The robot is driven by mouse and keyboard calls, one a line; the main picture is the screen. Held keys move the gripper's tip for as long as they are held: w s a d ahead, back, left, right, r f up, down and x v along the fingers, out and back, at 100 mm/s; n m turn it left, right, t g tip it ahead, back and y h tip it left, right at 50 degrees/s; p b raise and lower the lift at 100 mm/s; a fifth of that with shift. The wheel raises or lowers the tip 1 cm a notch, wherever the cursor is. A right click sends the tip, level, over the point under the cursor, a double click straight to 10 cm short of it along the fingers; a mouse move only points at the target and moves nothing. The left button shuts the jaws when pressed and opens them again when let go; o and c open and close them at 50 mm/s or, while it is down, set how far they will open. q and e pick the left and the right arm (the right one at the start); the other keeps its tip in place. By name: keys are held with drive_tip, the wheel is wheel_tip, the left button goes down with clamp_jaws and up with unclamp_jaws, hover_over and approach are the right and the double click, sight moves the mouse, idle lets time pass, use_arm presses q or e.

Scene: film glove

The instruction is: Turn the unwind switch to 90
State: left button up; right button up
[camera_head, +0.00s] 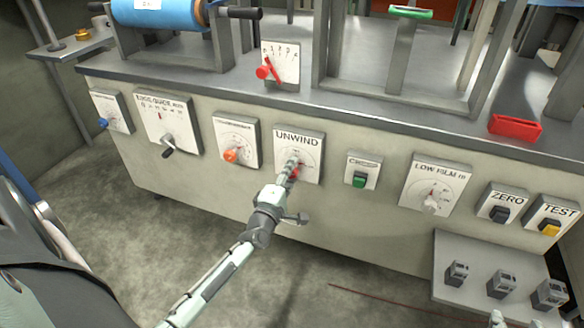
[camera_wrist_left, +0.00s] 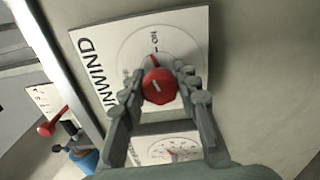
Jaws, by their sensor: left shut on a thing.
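The UNWIND panel (camera_head: 311,150) is a white plate with a round dial on the front of the machine. It also shows in the left wrist view (camera_wrist_left: 95,50), turned on its side. Its red knob (camera_wrist_left: 158,88) sits at the dial's centre, and a thin red pointer shows beside it. My left gripper (camera_head: 290,168) is shut on the red knob, with one finger on each side in the left wrist view (camera_wrist_left: 159,74). I cannot read the dial value. Only a small pale piece of what looks like my right gripper (camera_head: 497,319) shows at the bottom edge; its fingers are hidden.
An orange-knob panel (camera_head: 237,140) is to the left, a green switch panel (camera_head: 362,170) and LOW FILM panel (camera_head: 434,187) to the right. A red-lever plate (camera_head: 281,64) stands above on the machine top. A low shelf (camera_head: 470,255) holds small grey blocks at lower right.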

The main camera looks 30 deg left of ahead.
use_arm(q)
drive_tip(key=m+p, duration=0.1)
drive_tip(key=m, duration=0.2)
use_arm(e)
drive_tip(key=s+d+f+g+h, duration=0.2)
drive_tip(key=s+d+f+g, duration=0.2)
drive_tip(key=s+d+f, duration=0.1)
drive_tip(key=shift+s+d+f+m, duration=0.25)
drive_tip(key=shift+s+d+m, duration=0.2)
drive_tip(key=shift+d, duration=0.25)
use_arm(q)
drive_tip(key=o, duration=1.2)
drive_tip(key=shift+s, duration=0.1)
drive_tip(key=v, duration=1.2)
drive_tip(key=shift+f, duration=0.1)
